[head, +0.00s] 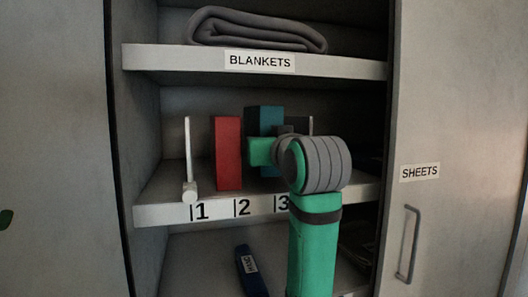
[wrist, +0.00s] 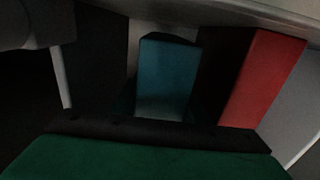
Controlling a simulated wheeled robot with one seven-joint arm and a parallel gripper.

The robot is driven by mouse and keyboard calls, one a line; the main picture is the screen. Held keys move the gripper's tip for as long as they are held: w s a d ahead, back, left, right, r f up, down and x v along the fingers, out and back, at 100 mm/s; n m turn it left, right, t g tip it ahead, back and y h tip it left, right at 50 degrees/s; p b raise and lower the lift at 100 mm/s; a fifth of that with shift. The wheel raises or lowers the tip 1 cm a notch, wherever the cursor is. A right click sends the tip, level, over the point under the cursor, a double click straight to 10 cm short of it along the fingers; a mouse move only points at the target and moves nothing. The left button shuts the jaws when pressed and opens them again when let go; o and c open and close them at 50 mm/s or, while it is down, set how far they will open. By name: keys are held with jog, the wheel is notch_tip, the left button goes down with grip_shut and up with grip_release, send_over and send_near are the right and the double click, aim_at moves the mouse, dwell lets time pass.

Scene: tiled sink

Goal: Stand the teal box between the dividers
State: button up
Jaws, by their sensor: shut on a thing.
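The teal box (head: 265,120) stands upright on the middle shelf, to the right of the red box (head: 228,153). In the wrist view the teal box (wrist: 167,75) is in the middle, with the red box (wrist: 264,78) to its right. My gripper (head: 275,148) is shut on the teal box from the front; its fingers are mostly hidden behind my wrist. A thin white divider (head: 188,148) stands left of the red box. Another thin grey divider (head: 311,125) shows in part behind my gripper, right of the teal box. I cannot tell whether the teal box's base touches the shelf.
The middle shelf's front edge (head: 160,213) bears the numbers 1, 2 and 3. Above is the blankets shelf (head: 155,57) with a folded grey blanket (head: 255,28). A dark blue item (head: 251,272) lies below. A door labelled SHEETS (head: 450,120) is at the right.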

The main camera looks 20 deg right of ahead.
jog(key=shift+f, duration=0.95)
jog(key=shift+f, duration=0.15)
jog(key=o, duration=1.3)
jog(key=s, duration=1.1)
jog(key=shift+s+d, duration=0.1)
jog(key=shift+s, duration=0.3)
jog(key=shift+s, duration=0.15)
